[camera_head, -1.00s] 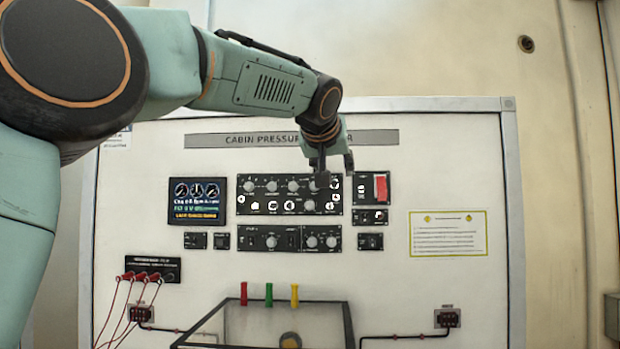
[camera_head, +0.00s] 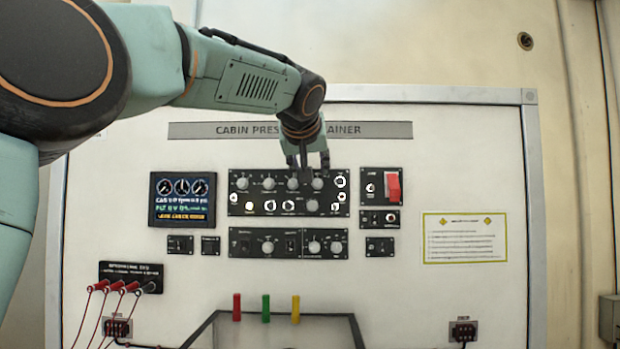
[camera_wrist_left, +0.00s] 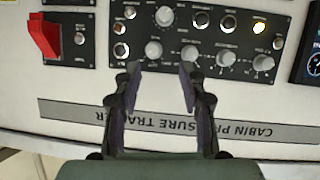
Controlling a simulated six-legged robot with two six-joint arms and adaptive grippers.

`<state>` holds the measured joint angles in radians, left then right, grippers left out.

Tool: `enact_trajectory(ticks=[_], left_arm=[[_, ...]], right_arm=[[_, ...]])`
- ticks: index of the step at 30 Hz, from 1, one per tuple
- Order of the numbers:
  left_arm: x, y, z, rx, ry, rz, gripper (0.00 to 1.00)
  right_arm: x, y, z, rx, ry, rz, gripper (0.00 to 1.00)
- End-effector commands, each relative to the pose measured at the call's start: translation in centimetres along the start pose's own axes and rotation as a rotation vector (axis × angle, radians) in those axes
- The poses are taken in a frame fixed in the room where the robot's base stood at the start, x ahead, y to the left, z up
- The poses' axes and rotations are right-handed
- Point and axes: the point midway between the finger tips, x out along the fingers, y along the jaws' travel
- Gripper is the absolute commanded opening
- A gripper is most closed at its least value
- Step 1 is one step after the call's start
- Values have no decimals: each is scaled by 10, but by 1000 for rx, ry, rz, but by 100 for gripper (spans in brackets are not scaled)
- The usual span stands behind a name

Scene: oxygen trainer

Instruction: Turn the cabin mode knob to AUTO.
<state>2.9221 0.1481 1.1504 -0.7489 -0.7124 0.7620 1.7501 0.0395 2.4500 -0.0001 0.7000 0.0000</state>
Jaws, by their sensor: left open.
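The main black control panel (camera_head: 260,207) carries an upper row of grey knobs and a lower row of round fittings plus one more knob (camera_head: 312,205). Labels are too small to read, so I cannot tell which knob is cabin mode. My left gripper (camera_head: 308,166) is open in front of the panel's upper right edge. In the upside-down wrist view, the open left gripper (camera_wrist_left: 160,70) has the end knob (camera_wrist_left: 153,49) of the row beyond the gap between its fingertips, apparently untouched. The neighbouring knob (camera_wrist_left: 190,52) lies by one fingertip. My right gripper is not in view.
A red guarded switch (camera_head: 393,185) sits to the right and a display (camera_head: 182,199) to the left. A lower knob panel (camera_head: 290,243) is beneath. Red cables (camera_head: 105,295) hang at lower left. A tray with coloured handles (camera_head: 266,307) stands below.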

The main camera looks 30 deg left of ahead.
Motion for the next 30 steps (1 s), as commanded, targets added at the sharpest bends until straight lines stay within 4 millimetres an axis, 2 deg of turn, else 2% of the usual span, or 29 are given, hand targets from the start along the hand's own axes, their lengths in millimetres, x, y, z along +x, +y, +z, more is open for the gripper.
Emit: enact_trajectory(ticks=[3, 12, 23, 30], left_arm=[[18, 1, -2, 1, -3, 0, 41], [55, -1, -2, 1, -1, 0, 41], [63, -2, -2, 1, 1, 1, 41], [63, -2, -2, 1, 0, 0, 21]], right_arm=[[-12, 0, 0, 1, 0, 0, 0], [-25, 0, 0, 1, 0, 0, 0], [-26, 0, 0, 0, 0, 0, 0], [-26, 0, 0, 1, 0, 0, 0]])
